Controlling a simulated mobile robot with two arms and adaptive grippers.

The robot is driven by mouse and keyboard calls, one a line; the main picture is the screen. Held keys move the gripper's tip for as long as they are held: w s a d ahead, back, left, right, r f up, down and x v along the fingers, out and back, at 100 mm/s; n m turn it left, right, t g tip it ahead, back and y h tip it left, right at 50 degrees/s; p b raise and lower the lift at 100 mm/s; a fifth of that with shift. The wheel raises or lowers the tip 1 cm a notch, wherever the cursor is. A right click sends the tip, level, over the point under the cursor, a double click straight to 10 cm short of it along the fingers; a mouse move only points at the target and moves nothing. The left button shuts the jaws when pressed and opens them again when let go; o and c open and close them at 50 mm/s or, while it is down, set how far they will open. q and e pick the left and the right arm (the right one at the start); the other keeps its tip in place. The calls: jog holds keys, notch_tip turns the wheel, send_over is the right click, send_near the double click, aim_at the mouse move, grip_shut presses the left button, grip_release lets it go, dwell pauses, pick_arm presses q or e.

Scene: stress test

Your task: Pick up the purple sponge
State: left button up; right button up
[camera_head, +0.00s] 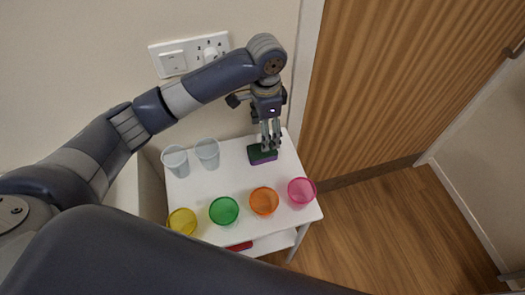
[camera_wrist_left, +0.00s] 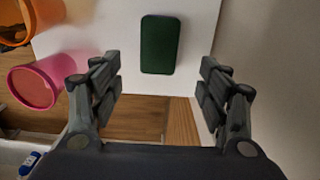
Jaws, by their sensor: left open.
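The purple sponge (camera_head: 262,159) has a dark green top and purple sides. It lies near the back right of a small white table (camera_head: 205,190). In the left wrist view only the dark green top of the sponge (camera_wrist_left: 160,44) shows, lying beyond and between my fingers. My left gripper (camera_head: 270,140) points down above the sponge in the head view. Its two fingers are spread wide with nothing between them in the wrist view (camera_wrist_left: 160,92). I cannot tell the exact gap between fingertips and sponge. My right gripper is not in view.
Two clear cups (camera_head: 207,153) stand at the back left of the table. Yellow (camera_head: 182,221), green (camera_head: 224,211), orange (camera_head: 264,201) and pink (camera_head: 301,191) cups line its front. A wall with a socket plate (camera_head: 190,54) is behind. A red item (camera_head: 240,246) is on the lower shelf.

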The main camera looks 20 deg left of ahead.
aim_at(262, 153)
pick_arm(q)
jog(key=f, duration=0.3)
jog(key=shift+s+f, duration=0.2)
jog(key=shift+s, duration=0.1)
jog(key=shift+w+d+f+p, duration=0.2)
jog(key=shift+f+p, duration=0.1)
jog(key=shift+f, duration=1.15)
jog(key=shift+w+d+f+p, duration=0.15)
jog(key=shift+f+p, duration=0.15)
jog(key=shift+f, duration=1.1)
jog(key=shift+a, duration=0.1)
jog(key=shift+c, duration=0.3)
jog(key=c, duration=0.7)
